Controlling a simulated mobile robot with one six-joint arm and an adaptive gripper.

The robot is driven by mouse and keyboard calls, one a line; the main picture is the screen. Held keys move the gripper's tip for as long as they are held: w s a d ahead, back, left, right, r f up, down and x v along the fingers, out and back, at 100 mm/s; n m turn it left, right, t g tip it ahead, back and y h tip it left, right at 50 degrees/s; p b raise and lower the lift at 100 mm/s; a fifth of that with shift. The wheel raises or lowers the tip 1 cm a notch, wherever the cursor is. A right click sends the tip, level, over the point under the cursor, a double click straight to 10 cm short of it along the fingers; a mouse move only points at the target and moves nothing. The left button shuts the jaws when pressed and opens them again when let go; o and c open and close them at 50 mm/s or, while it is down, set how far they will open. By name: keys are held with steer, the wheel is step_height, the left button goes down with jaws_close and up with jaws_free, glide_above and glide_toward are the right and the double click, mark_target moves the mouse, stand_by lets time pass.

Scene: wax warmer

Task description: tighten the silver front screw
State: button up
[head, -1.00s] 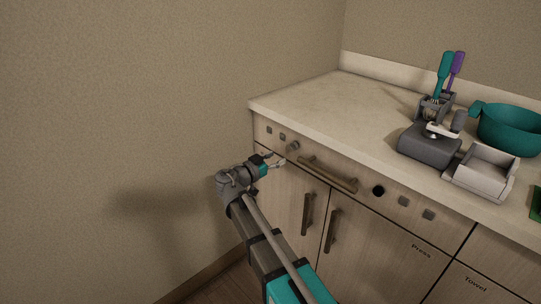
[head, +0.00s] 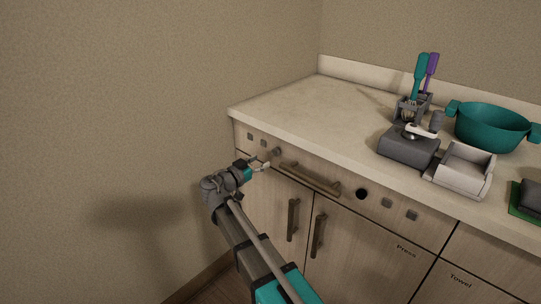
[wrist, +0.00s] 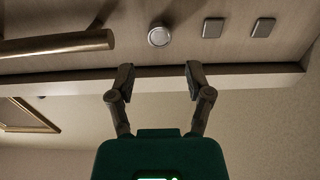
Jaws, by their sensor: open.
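The silver front screw (head: 277,152) is a small round head on the drawer front, left of the long drawer handle. It also shows in the wrist view (wrist: 160,36) as a round silver disc at the top middle. My gripper (head: 260,165) is open and empty, close in front of the drawer front, a little left of and below the screw in the head view. In the wrist view my two fingertips (wrist: 159,78) stand apart, with the screw beyond the gap between them and not touched.
Two small square plates (wrist: 238,27) sit beside the screw. The drawer handle (head: 311,180) is close on its other side. A dark round hole (head: 361,194) lies further right. The countertop (head: 290,103) overhangs above, holding a dark warmer (head: 408,148) and a teal pot (head: 492,127).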

mark_target(274, 153)
steer(key=shift+x, duration=3.1)
steer(key=shift+w+d, duration=0.15)
steer(key=shift+w, duration=0.05)
steer(key=c, duration=0.8)
steer(key=m, duration=0.6)
steer(key=shift+m, duration=0.4)
steer(key=shift+c, duration=0.2)
steer(key=m, duration=0.6)
steer(key=shift+m, duration=0.4)
steer(key=o, duration=0.8)
steer(key=shift+s, duration=0.1)
